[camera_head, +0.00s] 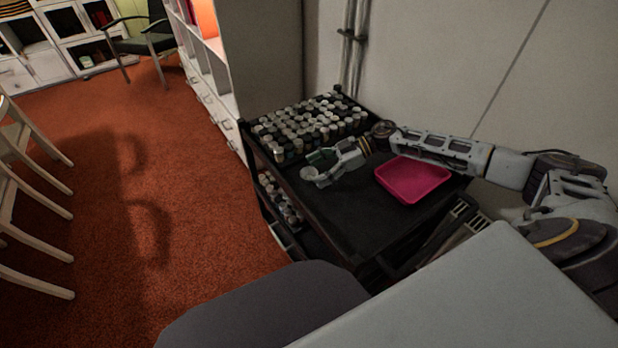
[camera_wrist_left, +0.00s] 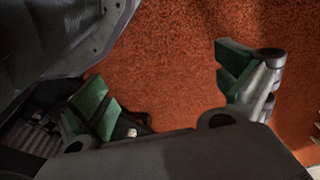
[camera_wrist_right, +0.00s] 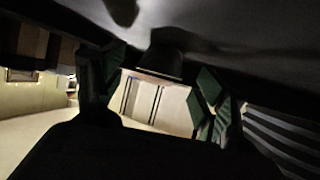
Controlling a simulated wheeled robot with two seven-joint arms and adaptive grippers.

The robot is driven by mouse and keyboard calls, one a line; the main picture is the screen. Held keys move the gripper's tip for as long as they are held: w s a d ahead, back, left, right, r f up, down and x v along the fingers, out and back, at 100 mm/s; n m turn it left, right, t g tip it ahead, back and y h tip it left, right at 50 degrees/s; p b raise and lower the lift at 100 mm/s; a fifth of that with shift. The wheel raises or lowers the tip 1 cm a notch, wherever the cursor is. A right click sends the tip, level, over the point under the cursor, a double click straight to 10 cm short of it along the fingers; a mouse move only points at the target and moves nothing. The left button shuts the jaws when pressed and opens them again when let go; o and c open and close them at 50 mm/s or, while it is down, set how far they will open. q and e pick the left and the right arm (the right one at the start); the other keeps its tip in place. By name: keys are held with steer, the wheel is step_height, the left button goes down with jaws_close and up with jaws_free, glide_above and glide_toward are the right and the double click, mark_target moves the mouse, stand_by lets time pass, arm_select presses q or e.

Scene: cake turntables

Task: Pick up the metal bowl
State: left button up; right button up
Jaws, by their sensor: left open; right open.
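A small pale round shape (camera_head: 308,172), which looks like the metal bowl, sits at the left edge of the black cart top in the head view. My right gripper (camera_head: 322,163) is low over the cart, right beside this shape. In the right wrist view, my right gripper (camera_wrist_right: 158,75) is open, and a dark bowl-like form (camera_wrist_right: 163,62) shows between and beyond its fingers. I cannot tell whether they touch. My left gripper (camera_wrist_left: 170,85) is open and empty above the orange carpet in the left wrist view. It is out of the head view.
A pink tray (camera_head: 413,181) lies on the black cart (camera_head: 345,222), right of my right gripper. Many small jars (camera_head: 310,125) stand at the cart's back, close to the gripper. A wall is behind. Carpet (camera_head: 185,215) is open to the left, with pale chairs (camera_head: 35,210) farther left.

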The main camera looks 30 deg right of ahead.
steer(key=shift+x, duration=0.8)
steer(key=shift+a, duration=0.1)
arm_select(q)
steer(key=shift+w+d+r, duration=0.1)
steer(key=shift+d+r, duration=0.1)
steer(key=shift+r, duration=0.6)
steer(key=shift+f, duration=0.1)
arm_select(e)
steer(key=shift+c, duration=0.9)
steer(key=c, duration=1)
